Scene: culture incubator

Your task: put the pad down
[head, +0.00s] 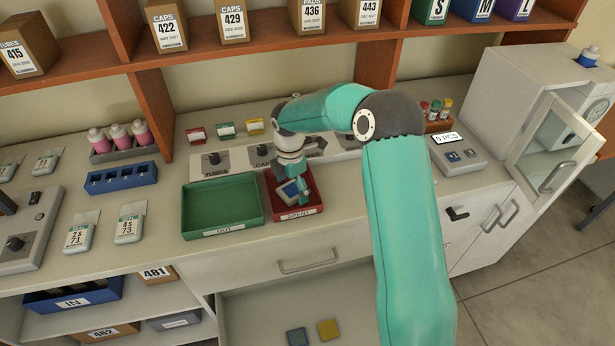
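A small blue pad (290,190) with a pale edge is at the red tray marked SPENT (299,213), tilted in the picture. My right gripper (293,192) points down over this tray, right at the pad. The fingers are small and partly hidden by the wrist, so I cannot tell whether they grip the pad or whether the pad rests on the tray floor. My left gripper is not in view.
A green tray marked OUT (222,204) stands directly left of the red tray. Below, an open drawer holds a blue pad (297,336) and a yellow pad (328,329). A knob panel (237,159) stands behind the trays. The incubator door (556,142) is open at right.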

